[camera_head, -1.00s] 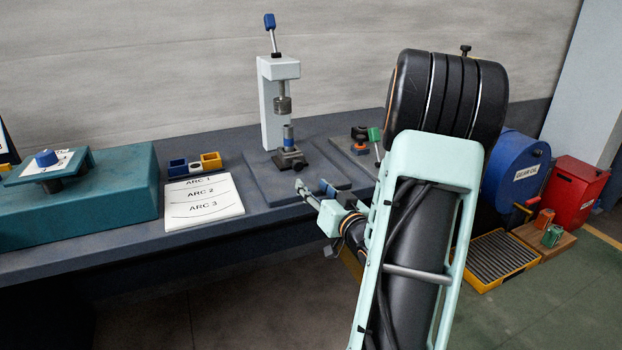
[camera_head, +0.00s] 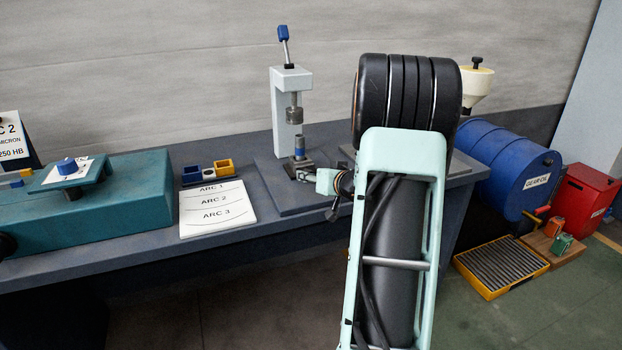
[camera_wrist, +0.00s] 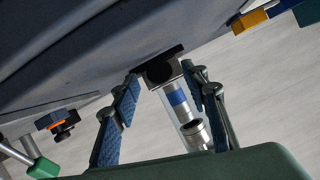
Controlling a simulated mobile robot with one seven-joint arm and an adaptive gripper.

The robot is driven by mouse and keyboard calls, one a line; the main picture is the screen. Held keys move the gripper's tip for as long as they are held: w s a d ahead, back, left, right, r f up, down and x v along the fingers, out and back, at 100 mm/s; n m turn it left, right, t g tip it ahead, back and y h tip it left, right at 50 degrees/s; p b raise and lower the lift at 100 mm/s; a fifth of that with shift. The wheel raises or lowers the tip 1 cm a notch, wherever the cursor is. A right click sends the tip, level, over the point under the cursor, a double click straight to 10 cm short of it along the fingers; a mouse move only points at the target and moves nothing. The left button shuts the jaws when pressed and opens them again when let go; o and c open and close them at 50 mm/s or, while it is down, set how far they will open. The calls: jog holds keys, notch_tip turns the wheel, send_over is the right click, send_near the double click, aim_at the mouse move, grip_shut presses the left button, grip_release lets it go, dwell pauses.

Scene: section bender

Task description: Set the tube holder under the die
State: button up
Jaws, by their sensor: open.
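The tube holder (camera_head: 299,148), a small upright post with a blue band, stands on a dark base (camera_head: 299,164) on the press plate. The die (camera_head: 294,115) is a grey cylinder hanging above it from the press (camera_head: 278,105), with a gap between. In the wrist view, the holder's blue band (camera_wrist: 177,98) shows between my spread fingers, with the die (camera_wrist: 196,132) beyond it. My gripper (camera_wrist: 163,92) is open, its blue-padded fingers on either side of the holder. I cannot tell whether either finger touches it. In the head view, my gripper (camera_head: 308,174) is beside the holder's base, partly hidden.
A white arc sheet (camera_head: 217,208), blue and yellow bins (camera_head: 207,173) and a teal machine (camera_head: 95,195) lie left on the bench. My arm hides the bench's right part.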

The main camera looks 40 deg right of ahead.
jog(key=shift+x, duration=0.9)
jog(key=shift+c, duration=0.3)
grip_shut()
